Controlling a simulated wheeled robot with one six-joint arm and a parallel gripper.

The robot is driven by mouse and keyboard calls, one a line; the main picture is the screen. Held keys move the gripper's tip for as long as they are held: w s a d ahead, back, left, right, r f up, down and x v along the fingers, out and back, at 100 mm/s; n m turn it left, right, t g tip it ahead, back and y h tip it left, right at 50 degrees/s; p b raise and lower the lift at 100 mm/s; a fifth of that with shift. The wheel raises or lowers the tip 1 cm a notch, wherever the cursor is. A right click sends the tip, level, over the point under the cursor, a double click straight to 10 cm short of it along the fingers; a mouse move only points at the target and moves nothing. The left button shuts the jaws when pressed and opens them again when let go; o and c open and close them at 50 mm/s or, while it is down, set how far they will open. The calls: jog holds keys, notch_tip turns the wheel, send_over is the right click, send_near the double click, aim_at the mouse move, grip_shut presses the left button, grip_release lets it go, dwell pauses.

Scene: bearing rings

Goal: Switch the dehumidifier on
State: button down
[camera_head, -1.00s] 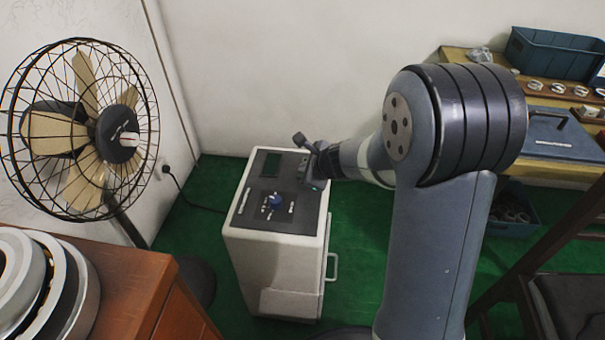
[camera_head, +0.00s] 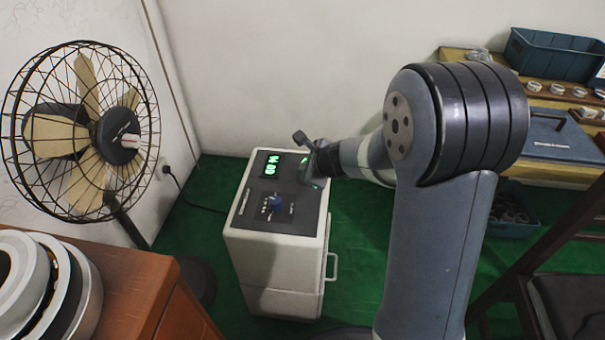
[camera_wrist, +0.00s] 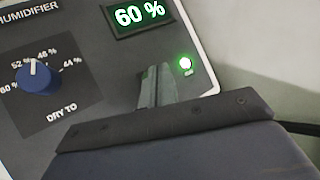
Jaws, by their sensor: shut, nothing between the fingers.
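The dehumidifier (camera_head: 262,265) is a white box with a dark sloped top panel, standing on the green floor. Its display (camera_head: 285,166) is lit green and reads 60 % in the wrist view (camera_wrist: 139,14). A small round light (camera_wrist: 185,63) glows green on the panel. A blue dial (camera_wrist: 38,77) marked DRY TO also shows in the head view (camera_head: 275,203). My gripper (camera_wrist: 157,72) is shut and empty, with its fingertips over the panel between the dial and the green light. I cannot tell whether the fingertips touch the panel.
A caged standing fan (camera_head: 85,130) is at the left, behind a wooden cabinet (camera_head: 140,285) with stacked rings. A low table (camera_head: 455,55) with a blue crate (camera_head: 553,52) and small rings is at the right. A dark chair (camera_head: 565,300) stands at the lower right.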

notch_tip(320, 180, up, 6)
jog(key=p, duration=0.5)
jog(key=shift+p, duration=0.3)
jog(key=shift+f, duration=0.15)
dwell(0.8)
